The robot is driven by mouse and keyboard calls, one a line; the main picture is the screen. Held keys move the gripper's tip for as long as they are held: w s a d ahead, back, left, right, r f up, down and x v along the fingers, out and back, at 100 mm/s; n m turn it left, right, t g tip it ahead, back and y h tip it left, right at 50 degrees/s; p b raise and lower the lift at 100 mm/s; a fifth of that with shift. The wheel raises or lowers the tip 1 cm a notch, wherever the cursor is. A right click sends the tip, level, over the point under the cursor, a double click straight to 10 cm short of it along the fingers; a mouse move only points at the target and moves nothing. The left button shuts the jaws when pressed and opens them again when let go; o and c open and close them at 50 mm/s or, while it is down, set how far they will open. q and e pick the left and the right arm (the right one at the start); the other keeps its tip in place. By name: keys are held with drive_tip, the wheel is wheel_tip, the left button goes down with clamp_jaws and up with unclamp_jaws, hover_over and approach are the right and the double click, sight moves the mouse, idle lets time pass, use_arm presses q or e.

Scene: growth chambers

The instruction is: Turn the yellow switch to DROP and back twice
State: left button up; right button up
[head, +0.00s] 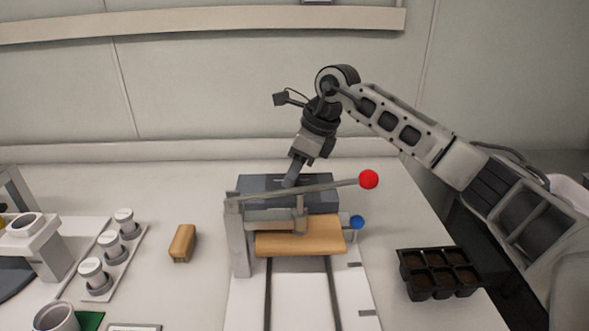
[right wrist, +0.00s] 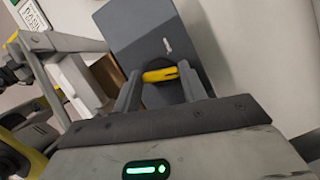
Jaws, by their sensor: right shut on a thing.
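The yellow switch (right wrist: 160,75) shows in the right wrist view as a short yellow bar on a dark grey box (right wrist: 150,35). My right gripper (right wrist: 160,88) has its two fingers on either side of the switch and is shut on it. In the head view the grey box (head: 258,184) stands behind the lever press, and my right gripper (head: 290,180) reaches down to it from above. The switch is hidden in the head view. A small light mark shows on the box near the switch, and I cannot read any label. My left gripper is not in view.
A lever with a red ball (head: 369,179) crosses in front of the box, above a wooden block (head: 300,244). A blue knob (head: 357,222) is beside it. A black seedling tray (head: 440,272) stands right; a wooden piece (head: 183,243) and several white jars (head: 124,220) stand left.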

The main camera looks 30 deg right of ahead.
drive_tip(key=n, duration=0.3)
drive_tip(key=shift+w+r+g+y, duration=0.1)
drive_tip(key=shift+r+g+y, duration=0.05)
drive_tip(key=shift+g+y, duration=0.25)
drive_tip(key=n+g, duration=0.1)
drive_tip(key=n, duration=0.2)
drive_tip(key=shift+w+n+y+p, duration=0.1)
drive_tip(key=shift+n+y+p, duration=0.2)
drive_tip(key=n+g, duration=0.1)
drive_tip(key=n, duration=0.2)
drive_tip(key=n+g, duration=0.1)
drive_tip(key=n, duration=0.1)
drive_tip(key=shift+w+n+g, duration=0.15)
drive_tip(key=shift+n+g, duration=0.15)
drive_tip(key=shift+n, duration=0.1)
drive_tip(key=o, duration=1)
drive_tip(key=shift+d, duration=0.1)
